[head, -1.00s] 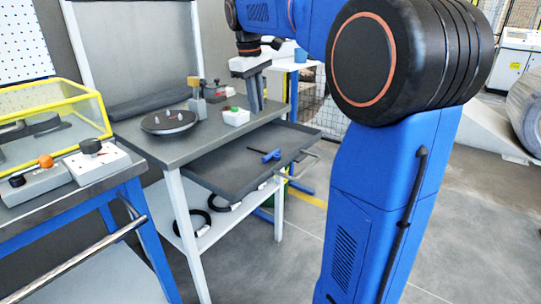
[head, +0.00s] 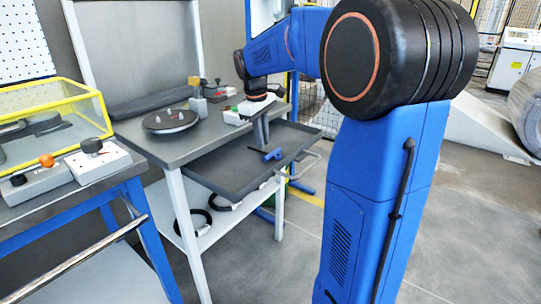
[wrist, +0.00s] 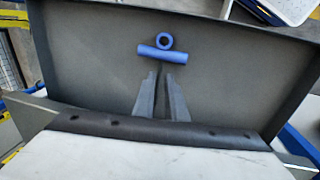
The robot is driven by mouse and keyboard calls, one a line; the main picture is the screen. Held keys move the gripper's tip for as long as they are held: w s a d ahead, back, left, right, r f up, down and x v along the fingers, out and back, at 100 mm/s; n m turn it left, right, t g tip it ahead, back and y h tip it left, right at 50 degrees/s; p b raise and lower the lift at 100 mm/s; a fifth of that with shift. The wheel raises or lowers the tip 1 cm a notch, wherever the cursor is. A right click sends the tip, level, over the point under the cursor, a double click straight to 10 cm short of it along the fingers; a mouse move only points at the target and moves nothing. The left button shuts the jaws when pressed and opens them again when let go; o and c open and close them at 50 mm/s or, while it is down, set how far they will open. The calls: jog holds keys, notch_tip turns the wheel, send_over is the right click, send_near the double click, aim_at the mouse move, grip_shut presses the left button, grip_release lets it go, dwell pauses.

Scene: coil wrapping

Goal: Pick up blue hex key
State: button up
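The blue hex key (head: 272,155) lies in the open drawer (head: 225,172) of the grey workbench. In the wrist view its blue handle (wrist: 162,54) shows as a crossbar with a round end, just beyond my fingertips. Its dark shaft is mostly hidden, and a dark strip shows between the fingers. My gripper (head: 263,143) points down over the drawer, close to the key. In the wrist view my gripper (wrist: 161,75) has its two fingers apart with a gap between them. I cannot tell whether they touch the key.
The drawer walls surround the key, with bare floor around it. A round dark turntable (head: 170,121) and a small white box (head: 234,117) stand on the bench top above. Black rings (head: 194,222) lie on the lower shelf. A yellow-framed case (head: 50,115) stands at left.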

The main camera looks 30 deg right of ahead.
aim_at(263, 153)
jog(key=shift+w+d+f, duration=0.1)
jog(key=shift+d+f, duration=0.05)
jog(key=shift+f, duration=0.65)
jog(key=shift+w+d+f, duration=0.1)
jog(key=shift+f, duration=0.65)
grip_shut()
